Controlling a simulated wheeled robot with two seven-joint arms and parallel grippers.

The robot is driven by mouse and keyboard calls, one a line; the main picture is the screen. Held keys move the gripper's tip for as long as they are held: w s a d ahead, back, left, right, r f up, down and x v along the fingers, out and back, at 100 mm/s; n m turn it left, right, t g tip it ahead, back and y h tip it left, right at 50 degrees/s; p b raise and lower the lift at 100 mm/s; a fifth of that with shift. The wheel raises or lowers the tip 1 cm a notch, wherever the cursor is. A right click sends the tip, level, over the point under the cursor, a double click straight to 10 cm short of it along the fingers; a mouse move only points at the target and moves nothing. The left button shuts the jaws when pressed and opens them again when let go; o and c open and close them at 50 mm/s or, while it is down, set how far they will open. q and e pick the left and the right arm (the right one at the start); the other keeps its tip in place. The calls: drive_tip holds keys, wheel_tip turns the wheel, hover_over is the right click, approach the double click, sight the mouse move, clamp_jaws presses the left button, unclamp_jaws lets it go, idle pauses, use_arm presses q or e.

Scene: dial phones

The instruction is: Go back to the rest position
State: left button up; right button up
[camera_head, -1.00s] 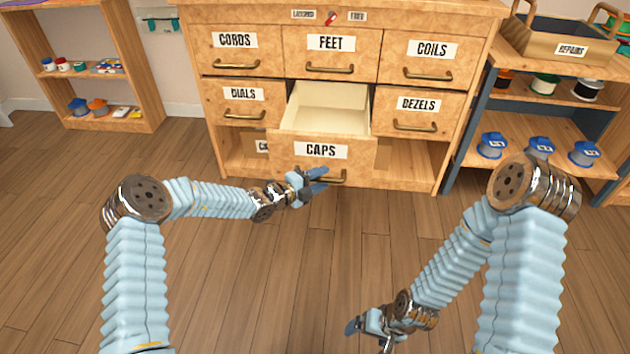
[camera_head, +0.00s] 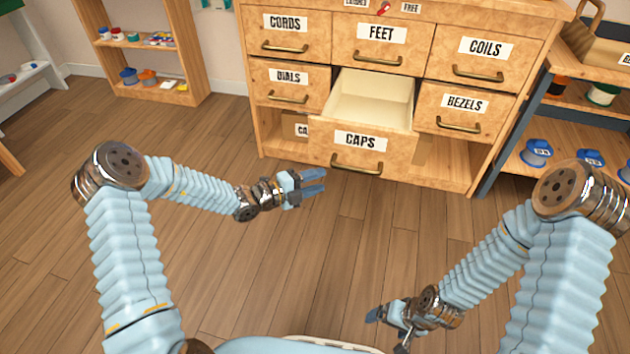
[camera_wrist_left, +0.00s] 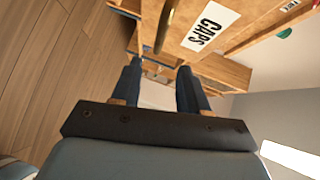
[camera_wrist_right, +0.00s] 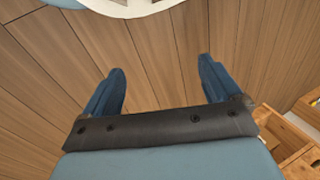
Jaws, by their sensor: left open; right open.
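My left gripper (camera_head: 312,183) is open and empty, in front of and below the pulled-out CAPS drawer (camera_head: 388,147), apart from its handle. In the left wrist view its two blue fingers (camera_wrist_left: 160,88) are spread, with the CAPS label and a brass handle (camera_wrist_left: 165,25) beyond them. My right gripper (camera_head: 384,325) is low over the floor near the bottom of the head view. In the right wrist view its fingers (camera_wrist_right: 158,88) are spread with only wooden floor between them. The CAPS drawer stands open and its visible inside looks empty.
The wooden drawer cabinet (camera_head: 335,78) stands ahead, its other labelled drawers shut. A low shelf with spools and jars (camera_head: 150,80) is at the left. The wooden floor (camera_head: 290,270) between is clear.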

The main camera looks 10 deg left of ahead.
idle(0.3)
use_arm(q)
drive_tip(key=s+d+f+m+g+y+p, duration=0.1)
drive_tip(key=s+d+f+m+g, duration=0.25)
drive_tip(key=s+m, duration=0.4)
drive_tip(key=s+d+f+m+g+y+p, duration=0.1)
drive_tip(key=s+d+f+m+g, duration=0.1)
drive_tip(key=s+f+m+g, duration=0.4)
drive_tip(key=s+a+f+m+y+p, duration=0.1)
drive_tip(key=s+a+m+y+p, duration=0.1)
drive_tip(key=s+m, duration=0.6)
drive_tip(key=s+a+f+m+y+p, duration=0.1)
drive_tip(key=s+a+m+y, duration=0.3)
drive_tip(key=m, duration=1.8)
drive_tip(key=s, duration=0.4)
drive_tip(key=shift+a+y+p, duration=0.15)
drive_tip(key=shift+y+p, duration=0.15)
drive_tip(key=shift+p, duration=0.05)
